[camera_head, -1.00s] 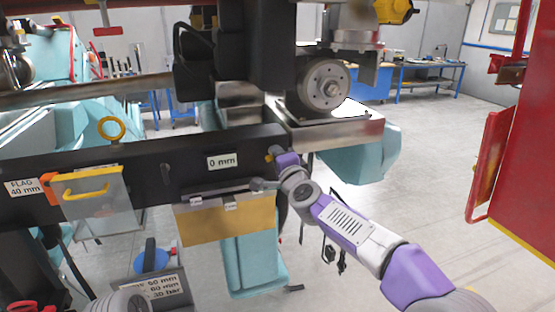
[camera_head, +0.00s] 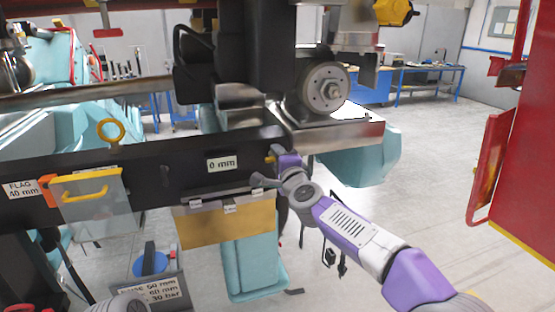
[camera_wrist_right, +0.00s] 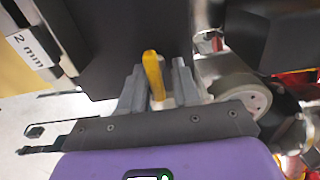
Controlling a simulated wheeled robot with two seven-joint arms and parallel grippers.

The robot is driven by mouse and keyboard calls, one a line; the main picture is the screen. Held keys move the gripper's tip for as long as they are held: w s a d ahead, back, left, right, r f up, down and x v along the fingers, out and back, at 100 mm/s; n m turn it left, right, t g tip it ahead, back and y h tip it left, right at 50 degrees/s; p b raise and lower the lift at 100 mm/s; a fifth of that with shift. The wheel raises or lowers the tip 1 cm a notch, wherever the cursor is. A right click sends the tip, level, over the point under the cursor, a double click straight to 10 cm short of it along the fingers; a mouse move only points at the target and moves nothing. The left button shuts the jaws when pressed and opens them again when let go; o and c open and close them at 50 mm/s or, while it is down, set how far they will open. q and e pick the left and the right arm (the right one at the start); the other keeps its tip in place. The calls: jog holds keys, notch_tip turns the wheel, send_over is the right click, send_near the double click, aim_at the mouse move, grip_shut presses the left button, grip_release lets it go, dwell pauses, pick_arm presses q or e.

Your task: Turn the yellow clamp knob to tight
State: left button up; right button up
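A yellow clamp knob (camera_wrist_right: 153,75) shows as a narrow upright bar in the right wrist view. Its tip is a small yellow spot at the right end of the black beam (camera_head: 150,170) in the head view (camera_head: 269,159). My right gripper (camera_wrist_right: 159,74) has one grey finger on each side of the bar. A gap shows on the right side; the left finger is close to the bar, and I cannot tell if it touches. In the head view my purple and white right arm reaches the beam end from the lower right. My left gripper is out of view.
A "0 mm" label (camera_head: 221,164) is on the beam. A tan plate (camera_head: 228,220) hangs below it. A yellow ring (camera_head: 110,131) and a plate with a yellow handle (camera_head: 92,195) are further left. A metal wheel (camera_head: 325,88) sits above the beam end. A red cabinet (camera_head: 525,150) stands right.

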jog(key=shift+o, duration=0.3)
jog(key=shift+f, duration=0.1)
jog(key=shift+s, duration=0.25)
jog(key=b+v, duration=0.2)
jog(key=v, duration=0.5)
jog(key=s+d+f+n+g+h, duration=0.1)
jog(key=f+n+g, duration=0.15)
jog(key=f, duration=1.05)
jog(key=s+d+f+n+g, duration=0.1)
jog(key=d+f+n+g, duration=0.15)
jog(key=f, duration=1.15)
jog(key=s+d+f+n+g+h, duration=0.1)
jog(key=s+f+g, duration=0.15)
jog(key=f, duration=1.05)
jog(key=s+d+f+n+g, duration=0.25)
jog(key=s+f+g, duration=0.25)
jog(key=s+f, duration=0.8)
jog(key=s+f+n+g, duration=0.1)
jog(key=s+f+g, duration=0.1)
jog(key=s+f, duration=0.3)
jog(key=s+f+n+g, duration=0.2)
jog(key=s+f, duration=0.2)
jog(key=s, duration=0.7)
jog(key=shift+f+y, duration=0.3)
jog(key=shift+f, duration=0.1)
